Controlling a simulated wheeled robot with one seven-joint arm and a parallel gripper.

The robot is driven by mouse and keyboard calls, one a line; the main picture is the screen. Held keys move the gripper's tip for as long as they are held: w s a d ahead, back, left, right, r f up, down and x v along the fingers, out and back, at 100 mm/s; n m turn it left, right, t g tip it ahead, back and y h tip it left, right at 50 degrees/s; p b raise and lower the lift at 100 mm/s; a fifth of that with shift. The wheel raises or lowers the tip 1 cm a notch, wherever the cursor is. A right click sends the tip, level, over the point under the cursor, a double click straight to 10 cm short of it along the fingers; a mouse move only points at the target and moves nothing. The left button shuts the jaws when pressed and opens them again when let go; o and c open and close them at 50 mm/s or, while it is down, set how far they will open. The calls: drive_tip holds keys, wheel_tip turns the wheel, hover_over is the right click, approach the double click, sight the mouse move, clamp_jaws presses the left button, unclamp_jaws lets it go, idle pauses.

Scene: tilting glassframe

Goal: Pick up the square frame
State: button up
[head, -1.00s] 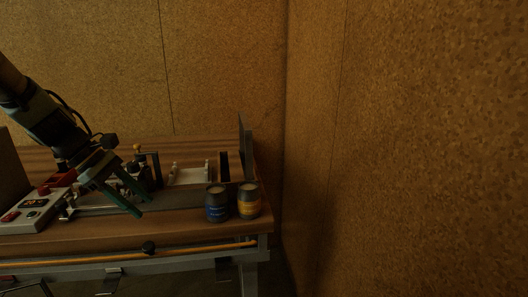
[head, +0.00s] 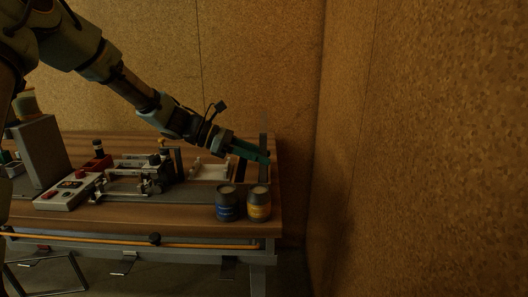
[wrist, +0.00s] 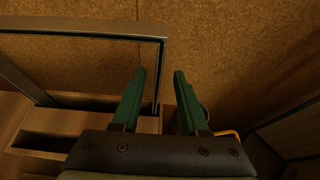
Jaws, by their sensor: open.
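The square frame (wrist: 85,27) stands upright in the wrist view, grey outside with a dark inner edge; its left part runs out of the picture. In the head view the frame (head: 263,128) shows almost edge-on as a thin upright at the table's right end. My gripper (wrist: 159,72) is open, with green fingers. In the wrist view the frame's right side post lies between the two fingertips; whether they touch it I cannot tell. In the head view my gripper (head: 266,157) reaches from the left to the frame, its fingers partly covering it.
A blue-labelled can (head: 227,206) and a yellow-labelled can (head: 258,204) stand at the front right of the table (head: 180,216). A control box with red buttons (head: 68,191) and a metal fixture (head: 150,176) stand further left. Walls close in behind and at right.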

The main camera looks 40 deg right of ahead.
drive_tip(key=p+x, duration=0.1)
drive_tip(key=x, duration=0.3)
drive_tip(key=shift+d, duration=0.1)
drive_tip(key=shift+c, duration=0.3)
clamp_jaws()
idle(1.0)
